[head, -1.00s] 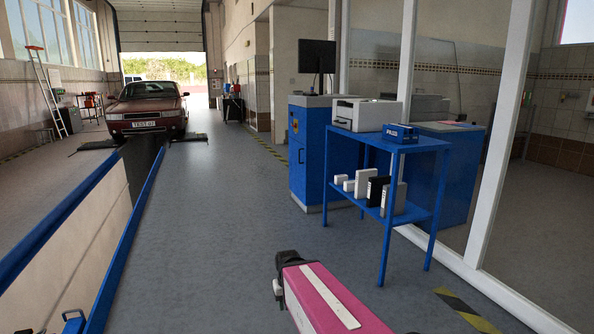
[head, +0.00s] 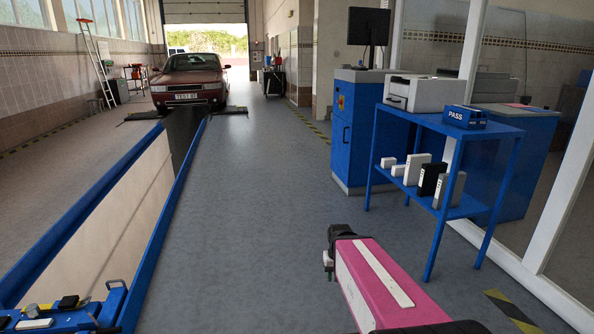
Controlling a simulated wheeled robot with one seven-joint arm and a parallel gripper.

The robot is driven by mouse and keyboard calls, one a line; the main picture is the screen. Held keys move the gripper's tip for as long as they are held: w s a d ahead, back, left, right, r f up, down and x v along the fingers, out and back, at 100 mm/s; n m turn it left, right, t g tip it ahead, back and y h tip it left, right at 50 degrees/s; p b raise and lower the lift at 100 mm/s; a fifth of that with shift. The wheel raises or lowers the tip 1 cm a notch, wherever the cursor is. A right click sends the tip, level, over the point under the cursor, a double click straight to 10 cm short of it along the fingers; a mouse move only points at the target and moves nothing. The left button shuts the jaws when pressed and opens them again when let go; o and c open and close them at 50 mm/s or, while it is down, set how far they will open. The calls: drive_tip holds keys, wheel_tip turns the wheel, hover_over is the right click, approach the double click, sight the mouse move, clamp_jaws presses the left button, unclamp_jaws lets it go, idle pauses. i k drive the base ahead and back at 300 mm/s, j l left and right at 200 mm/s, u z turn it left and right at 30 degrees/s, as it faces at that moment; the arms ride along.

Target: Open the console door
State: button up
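The console is a blue cabinet (head: 358,130) with a monitor (head: 368,27) on top, standing right of centre beyond the blue table. Its narrow left face has a red and yellow switch (head: 341,101), and below it a blue panel (head: 340,150) that looks like the door and appears closed. A small dark mark on this panel may be its handle. My gripper (head: 329,258) is the dark end of my pink arm at the lower middle, well short of the console and apart from it. Its fingers are too unclear to tell open from shut.
A blue table (head: 428,122) with a printer (head: 418,93), a blue PASS box (head: 464,117) and several small boxes stands in front of the console. A pit edged with blue rails (head: 165,220) and a blue jack (head: 62,318) lie left. Grey floor (head: 262,170) between is clear.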

sight(338, 149)
drive_tip(key=i, duration=3.65)
drive_tip(key=i+l+u, duration=0.15)
drive_tip(key=i, duration=0.65)
